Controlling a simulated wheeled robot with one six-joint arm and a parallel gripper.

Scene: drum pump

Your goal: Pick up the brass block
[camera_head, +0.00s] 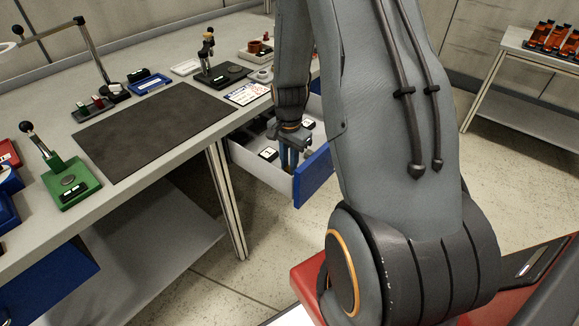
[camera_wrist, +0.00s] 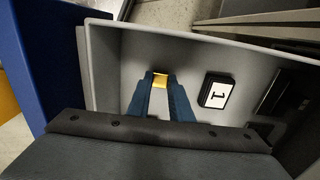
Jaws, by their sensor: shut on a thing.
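The brass block (camera_wrist: 160,80) shows as a small gold patch between my fingertips in the wrist view. My gripper (camera_wrist: 161,84) is shut on it, with one blue finger on either side. The fingers reach down inside an open grey drawer (camera_wrist: 104,65). I cannot tell whether the block touches the drawer floor. In the head view my gripper (camera_head: 289,165) is inside the same drawer, which has a blue front (camera_head: 313,176). The block is hidden there by my gripper.
A black block with a white "1" label (camera_wrist: 216,92) lies in the drawer to the right of my fingers. The drawer walls stand close around. Above the drawer is a workbench (camera_head: 140,195) with a dark mat (camera_head: 150,130) and a green hand press (camera_head: 70,182).

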